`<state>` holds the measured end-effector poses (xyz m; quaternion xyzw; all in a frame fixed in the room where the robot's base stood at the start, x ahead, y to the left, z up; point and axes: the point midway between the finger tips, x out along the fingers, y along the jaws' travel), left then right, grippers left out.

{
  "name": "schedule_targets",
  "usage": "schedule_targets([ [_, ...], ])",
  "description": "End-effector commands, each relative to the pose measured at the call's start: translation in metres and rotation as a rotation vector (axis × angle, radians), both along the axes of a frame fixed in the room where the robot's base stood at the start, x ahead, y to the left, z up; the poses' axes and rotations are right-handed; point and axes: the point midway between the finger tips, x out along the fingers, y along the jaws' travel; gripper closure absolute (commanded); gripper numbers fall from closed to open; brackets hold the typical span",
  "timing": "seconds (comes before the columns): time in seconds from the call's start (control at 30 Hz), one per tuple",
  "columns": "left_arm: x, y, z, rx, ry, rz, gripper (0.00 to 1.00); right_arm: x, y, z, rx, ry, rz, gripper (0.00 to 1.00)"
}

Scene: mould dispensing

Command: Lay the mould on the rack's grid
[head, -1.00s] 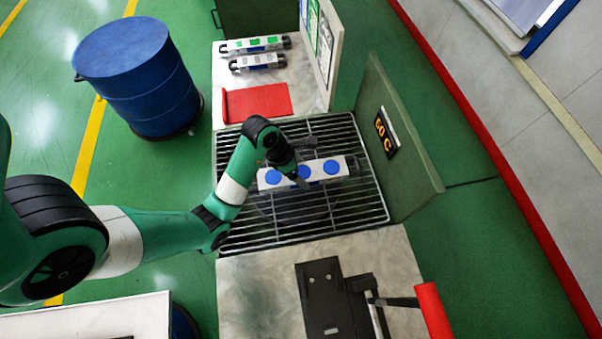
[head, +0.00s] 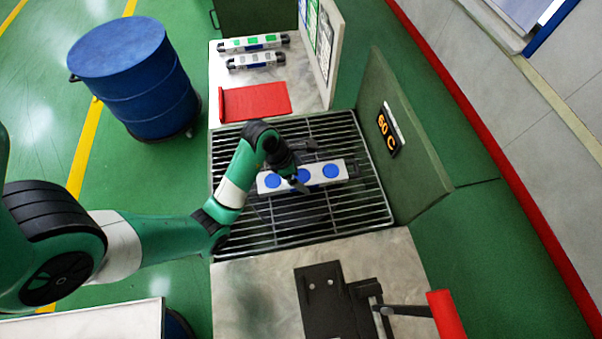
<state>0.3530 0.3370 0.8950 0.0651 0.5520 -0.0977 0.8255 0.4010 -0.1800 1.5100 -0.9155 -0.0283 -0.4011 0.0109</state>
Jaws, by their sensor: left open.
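The mould (head: 317,173) is a pale metal bar with three blue round cavities on top. It appears to lie flat on the wire grid of the rack (head: 345,230), near the grid's middle and roughly crosswise. My left gripper (head: 301,167) is open at the mould, over its middle-left part, with a dark finger showing between the left and middle blue circles. The gripper hides part of the mould's back edge. I cannot tell whether the fingers touch it. My right gripper is not in view.
A green panel (head: 420,150) reading 60 C stands along the rack's right side. Behind the rack are a red mat (head: 255,101) and two similar moulds, one with green (head: 252,42) and one with grey cavities (head: 255,61). A black press with a red handle (head: 446,315) stands in front.

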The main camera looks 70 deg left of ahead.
Motion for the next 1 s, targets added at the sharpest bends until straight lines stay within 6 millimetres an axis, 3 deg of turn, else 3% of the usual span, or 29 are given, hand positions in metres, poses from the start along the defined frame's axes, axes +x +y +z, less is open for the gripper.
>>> schedule_targets([
  [0.2, -0.011, 0.004, 0.037, 0.002, -0.003, 0.002, 0.0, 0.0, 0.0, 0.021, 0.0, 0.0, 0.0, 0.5],
  [0.33, -0.025, 0.006, 0.074, 0.0, -0.001, 0.004, 0.0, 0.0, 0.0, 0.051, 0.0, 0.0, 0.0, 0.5],
  [0.5, -0.037, 0.009, 0.102, -0.001, 0.001, 0.002, 0.0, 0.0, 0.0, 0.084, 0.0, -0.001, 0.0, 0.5],
  [0.7, -0.044, 0.011, 0.114, 0.0, 0.0, 0.001, 0.0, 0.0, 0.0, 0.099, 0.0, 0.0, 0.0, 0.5],
  [1.0, -0.045, 0.011, 0.113, 0.0, 0.0, 0.0, 0.0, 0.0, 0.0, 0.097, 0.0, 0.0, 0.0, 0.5],
])
